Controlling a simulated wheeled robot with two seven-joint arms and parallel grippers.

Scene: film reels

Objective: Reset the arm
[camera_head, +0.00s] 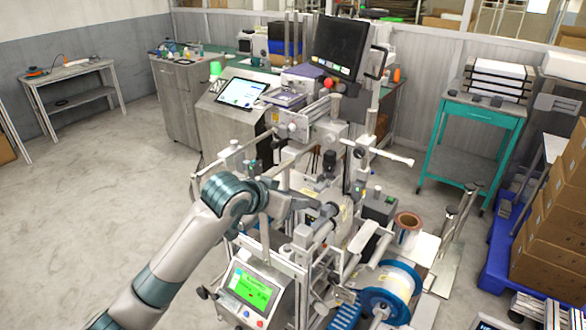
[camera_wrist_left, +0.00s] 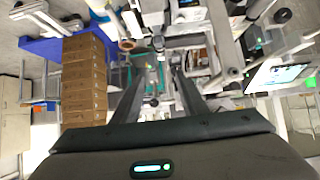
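My left arm comes in from the lower left of the head view and reaches to the middle of the labelling machine (camera_head: 290,165). My left gripper (camera_head: 322,212) is beside the machine's frame, and its fingertips are hard to make out there. In the left wrist view my left gripper (camera_wrist_left: 158,75) shows two dark fingers spread apart with nothing held between them. A blue-flanged reel with white film (camera_head: 392,282) sits at the machine's lower right. A brown film roll (camera_head: 408,222) is behind it. My right arm and gripper are in neither view.
A green-lit control panel (camera_head: 250,290) stands below my left forearm. A monitor (camera_head: 340,45) rises above the machine. A teal cart (camera_head: 475,130) is at the right, and cardboard boxes (camera_head: 555,225) are stacked on a blue pallet (camera_head: 497,255). The floor at the left is clear.

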